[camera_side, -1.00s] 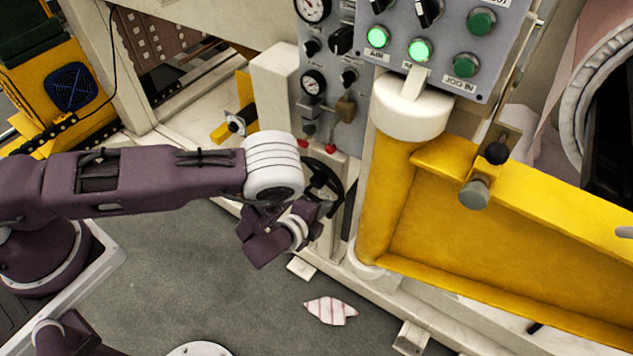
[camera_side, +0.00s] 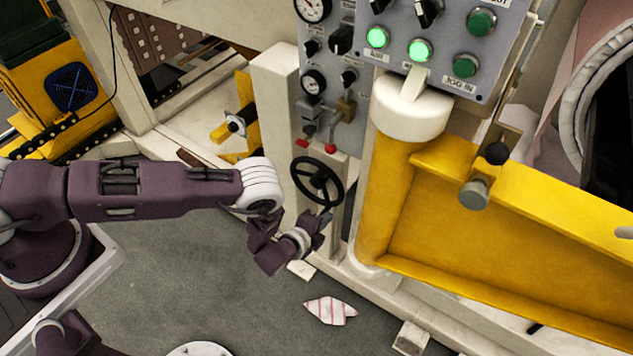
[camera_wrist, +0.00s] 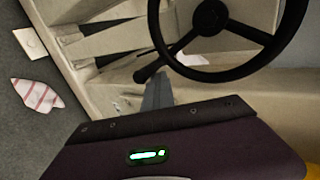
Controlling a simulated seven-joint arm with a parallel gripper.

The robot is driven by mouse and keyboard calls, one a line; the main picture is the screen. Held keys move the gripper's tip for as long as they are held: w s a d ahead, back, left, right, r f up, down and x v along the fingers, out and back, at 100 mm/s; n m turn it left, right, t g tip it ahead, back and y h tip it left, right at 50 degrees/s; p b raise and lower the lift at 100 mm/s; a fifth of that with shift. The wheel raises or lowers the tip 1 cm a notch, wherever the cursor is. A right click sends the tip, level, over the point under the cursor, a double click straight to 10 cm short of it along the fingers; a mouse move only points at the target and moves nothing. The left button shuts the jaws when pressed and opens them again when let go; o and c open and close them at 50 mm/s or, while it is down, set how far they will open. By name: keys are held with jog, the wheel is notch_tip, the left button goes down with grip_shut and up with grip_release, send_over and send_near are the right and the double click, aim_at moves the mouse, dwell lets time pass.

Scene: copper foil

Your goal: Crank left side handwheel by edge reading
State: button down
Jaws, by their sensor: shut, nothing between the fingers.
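The black handwheel (camera_side: 317,181) is mounted on the cream post below the grey control panel in the side view. In the wrist view its rim, spokes and hub (camera_wrist: 211,16) fill the upper right, and the top of the rim is cut off. A black crank knob (camera_wrist: 148,73) sticks out at its lower left. My gripper (camera_side: 325,219) is just below the wheel in the side view. In the wrist view my grey fingers (camera_wrist: 157,92) are together and empty, below the knob and apparently apart from it. No edge reading is legible.
A yellow frame (camera_side: 390,200) stands close to the right of the wheel. A striped cloth (camera_side: 330,311) lies on the grey floor. The floor at front left (camera_side: 190,280) is open.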

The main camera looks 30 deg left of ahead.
jog(key=a+r, duration=0.2)
jog(key=a, duration=1.3)
jog(key=d+r, duration=0.6)
jog(key=r, duration=0.6)
jog(key=shift+d, duration=0.35)
